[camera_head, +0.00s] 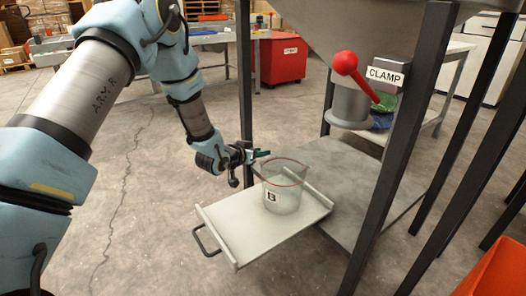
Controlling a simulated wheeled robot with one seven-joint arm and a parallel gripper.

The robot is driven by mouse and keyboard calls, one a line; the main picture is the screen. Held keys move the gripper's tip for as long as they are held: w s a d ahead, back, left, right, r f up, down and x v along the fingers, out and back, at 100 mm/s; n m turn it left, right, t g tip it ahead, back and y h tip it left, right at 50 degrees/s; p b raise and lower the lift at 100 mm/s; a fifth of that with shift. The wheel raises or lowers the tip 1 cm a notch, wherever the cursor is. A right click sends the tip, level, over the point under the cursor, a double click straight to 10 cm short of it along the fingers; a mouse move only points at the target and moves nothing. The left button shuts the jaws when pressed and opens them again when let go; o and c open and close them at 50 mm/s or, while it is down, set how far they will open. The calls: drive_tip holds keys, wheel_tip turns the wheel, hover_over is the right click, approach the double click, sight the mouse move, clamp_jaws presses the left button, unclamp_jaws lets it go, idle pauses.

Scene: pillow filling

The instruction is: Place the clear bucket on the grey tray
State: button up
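The clear bucket (286,199), marked with a "B" label, is upright over the back right part of the grey tray (238,226). Its base appears to be on the tray surface, but a small gap cannot be ruled out. The tray has raised side rails and a black handle at its front left. My gripper (260,160), with teal fingers, is at the bucket's upper left rim, touching it or very close. Whether the fingers are shut on the rim is too small to tell.
A steel hopper with a red-handled valve (351,103) and a "CLAMP" sign (385,76) hangs above and right of the bucket. Dark frame posts (400,150) stand on both sides. An orange bin (497,272) is at lower right. Floor left of the tray is clear.

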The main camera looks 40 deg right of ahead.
drive_tip(key=p+v, duration=0.1)
drive_tip(key=v, duration=0.8)
drive_tip(key=shift+s+a, duration=0.15)
drive_tip(key=shift+a, duration=0.2)
drive_tip(key=shift+r, duration=0.2)
drive_tip(key=w+a+r+n+t+y, duration=0.1)
drive_tip(key=w+a+r+n+y, duration=0.15)
drive_tip(key=a, duration=0.55)
drive_tip(key=w+a+r+n+y, duration=0.1)
drive_tip(key=w+a+y, duration=0.25)
drive_tip(key=a, duration=0.45)
drive_tip(key=w+a+r+n+t+y, duration=0.15)
drive_tip(key=w+a, duration=0.25)
drive_tip(key=a, duration=0.4)
drive_tip(key=s+a+r+n+g+y, duration=0.2)
drive_tip(key=s+a+n, duration=0.1)
drive_tip(key=s+a, duration=0.4)
drive_tip(key=s+a+r+n+g+y, duration=0.3)
drive_tip(key=s+a, duration=0.4)
drive_tip(key=a, duration=0.7)
drive_tip(key=shift+n, duration=0.6)
